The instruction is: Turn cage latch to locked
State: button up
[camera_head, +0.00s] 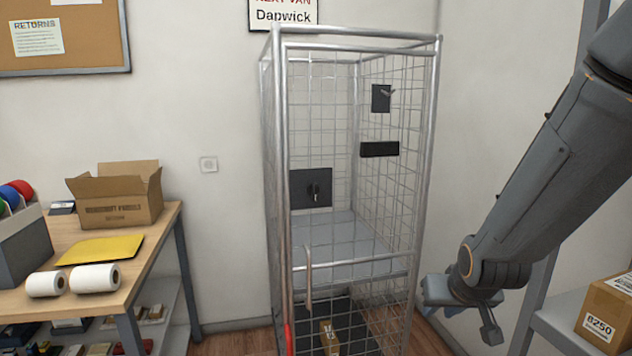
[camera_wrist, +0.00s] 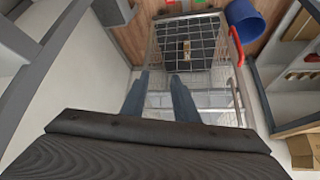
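The wire cage (camera_head: 438,150) stands against the wall in the middle of the head view, with a tubular metal frame. A dark plate (camera_head: 300,200) low on its mesh carries a small dark upright handle (camera_head: 314,191). A smaller dark plate (camera_head: 378,103) higher up carries a short grey lever (camera_head: 387,92). I cannot tell for certain which is the latch, nor read its locked side. My gripper (camera_wrist: 160,98) is open and empty in the wrist view, its two fingers apart, with the cage (camera_wrist: 150,50) beyond them. It is right of the cage in the head view.
A dark block (camera_head: 380,149) sits on the cage mesh. A parcel (camera_head: 328,338) lies low inside. Left is a table (camera_head: 150,245) with an open carton (camera_head: 115,200). Right is a shelf with a box (camera_head: 608,315). A blue bin (camera_wrist: 243,15) stands beside the cage.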

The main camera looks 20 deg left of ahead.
jog(key=w+a+r+n+t+y+p, duration=0.1)
jog(key=w+a+r+t, duration=0.1)
jog(key=w+a+r, duration=0.3)
jog(key=n+t+y+p, duration=0.3)
jog(key=t+y+p, duration=0.1)
jog(key=t+y, duration=0.25)
send_near(316, 189)
jog(key=w, duration=0.1)
jog(key=shift+a+p+x, duration=0.15)
jog(key=shift+p+x, duration=0.45)
jog(key=shift+x, duration=1.5)
jog(key=shift+a+p+x, duration=0.15)
jog(key=shift+p+x, duration=0.4)
jog(key=shift+x, duration=1.5)
jog(key=shift+s, duration=0.15)
grip_shut()
